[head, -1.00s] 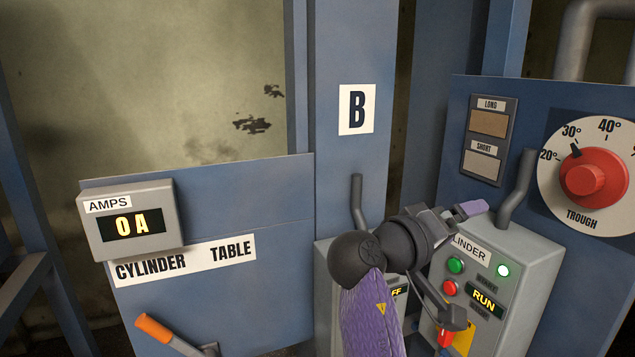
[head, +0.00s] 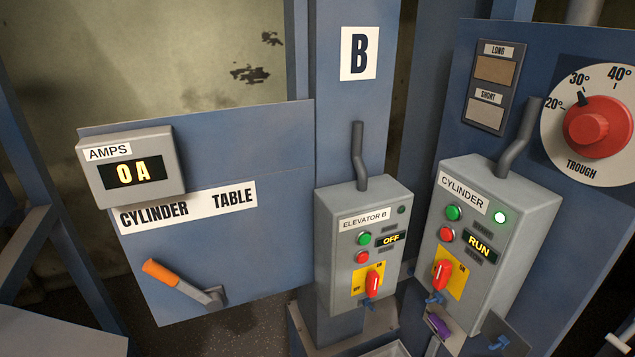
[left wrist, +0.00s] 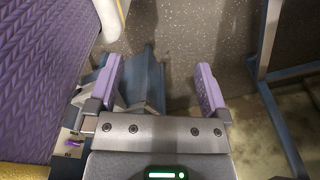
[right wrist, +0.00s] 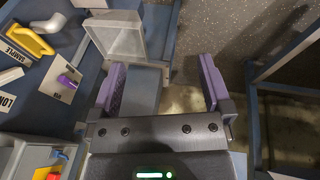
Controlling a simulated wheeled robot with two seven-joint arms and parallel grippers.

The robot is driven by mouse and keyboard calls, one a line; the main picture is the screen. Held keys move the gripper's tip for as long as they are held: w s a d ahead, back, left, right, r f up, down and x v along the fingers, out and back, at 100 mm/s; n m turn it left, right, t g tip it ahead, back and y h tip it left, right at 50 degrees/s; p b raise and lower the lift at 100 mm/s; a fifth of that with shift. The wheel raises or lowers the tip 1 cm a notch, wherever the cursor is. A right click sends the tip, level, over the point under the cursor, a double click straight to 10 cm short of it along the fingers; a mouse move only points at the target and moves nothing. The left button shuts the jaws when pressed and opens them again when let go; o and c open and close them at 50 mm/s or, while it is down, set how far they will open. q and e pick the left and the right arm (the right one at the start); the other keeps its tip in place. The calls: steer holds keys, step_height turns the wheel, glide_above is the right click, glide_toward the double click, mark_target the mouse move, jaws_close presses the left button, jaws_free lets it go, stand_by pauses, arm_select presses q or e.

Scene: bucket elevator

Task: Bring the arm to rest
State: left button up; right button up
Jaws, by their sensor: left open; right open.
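Neither gripper shows in the head view. My left gripper (left wrist: 157,85) is open and empty in the left wrist view, over dark speckled floor and a blue structure. My right gripper (right wrist: 162,85) is open and empty in the right wrist view, with a clear-walled grey tray (right wrist: 118,38) beyond the left finger. The grey CYLINDER box (head: 487,245) shows a lit green lamp and RUN. The grey ELEVATOR B box (head: 342,273) shows OFF. No gripper touches either box.
The AMPS meter (head: 132,168) reads 0 A. An orange-handled lever (head: 172,277) sits below the CYLINDER TABLE sign (head: 188,206). The red TROUGH dial (head: 597,127) is at right. A yellow handle (right wrist: 30,40) and several panels crowd the right wrist view's left side.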

steer(key=s+d+f+m+g, duration=0.1)
steer(key=s+d+f+m, duration=0.1)
steer(key=s, duration=0.7)
steer(key=s+d+f+m+g, duration=0.1)
steer(key=s+f+g, duration=0.1)
steer(key=s, duration=0.7)
step_height(320, 180, down, 27)
steer(key=s+b, duration=0.1)
steer(key=b, duration=2.6)
steer(key=shift+d+f+y, duration=0.2)
steer(key=shift+d+y, duration=0.1)
steer(key=shift+d, duration=0.15)
